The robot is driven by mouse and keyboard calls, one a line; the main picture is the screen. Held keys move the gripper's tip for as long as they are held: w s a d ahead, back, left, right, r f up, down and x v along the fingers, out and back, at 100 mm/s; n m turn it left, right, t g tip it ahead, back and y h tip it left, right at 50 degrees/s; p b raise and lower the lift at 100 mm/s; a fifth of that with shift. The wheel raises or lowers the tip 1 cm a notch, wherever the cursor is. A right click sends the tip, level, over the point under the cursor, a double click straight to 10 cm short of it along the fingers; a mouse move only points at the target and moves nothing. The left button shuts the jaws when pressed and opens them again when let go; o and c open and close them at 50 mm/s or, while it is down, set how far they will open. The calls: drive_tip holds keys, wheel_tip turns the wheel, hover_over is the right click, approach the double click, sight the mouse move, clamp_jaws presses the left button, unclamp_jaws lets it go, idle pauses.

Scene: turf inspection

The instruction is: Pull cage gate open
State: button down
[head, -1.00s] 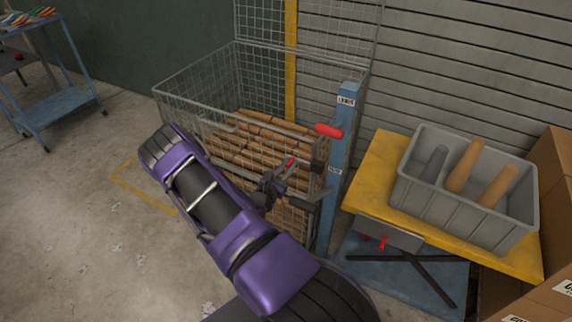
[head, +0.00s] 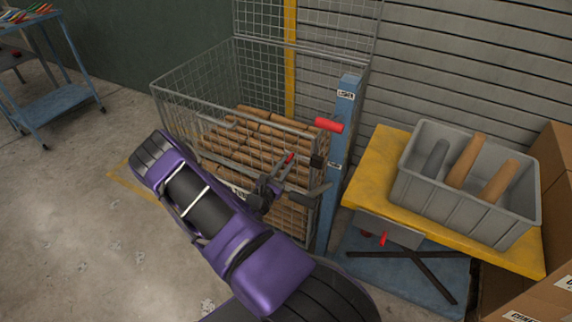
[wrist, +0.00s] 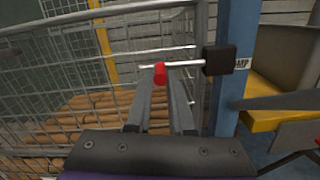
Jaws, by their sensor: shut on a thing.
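The wire cage (head: 190,98) stands against the slatted wall, with stacked brown rolls inside. Its gate (head: 225,122) is the front mesh panel, and mesh also fills the left of the wrist view (wrist: 25,75). A thin metal bolt (wrist: 185,65) runs across to a black latch block (wrist: 219,60) beside the blue post (wrist: 236,45). The bolt's red knob (wrist: 160,73) is between my fingertips. My gripper (head: 281,170) is shut on this red knob (head: 290,157). My fingers hide part of the mesh behind them.
A red handle (head: 328,125) sticks out from the blue post (head: 343,110). To the right, a grey bin (head: 455,205) stands on a yellow lift table (head: 370,180), with cardboard boxes (head: 555,190) beyond. A blue cart (head: 65,95) is far left. Floor (head: 70,220) is clear left of my arm.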

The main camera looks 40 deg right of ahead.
drive_tip(key=shift+a+f, duration=0.2)
drive_tip(key=shift+f, duration=0.05)
drive_tip(key=c, duration=0.8)
unclamp_jaws()
drive_tip(key=shift+d+r, duration=0.1)
drive_tip(key=v, duration=1.7)
drive_tip(key=shift+s+p, duration=0.2)
drive_tip(key=shift+p, duration=0.25)
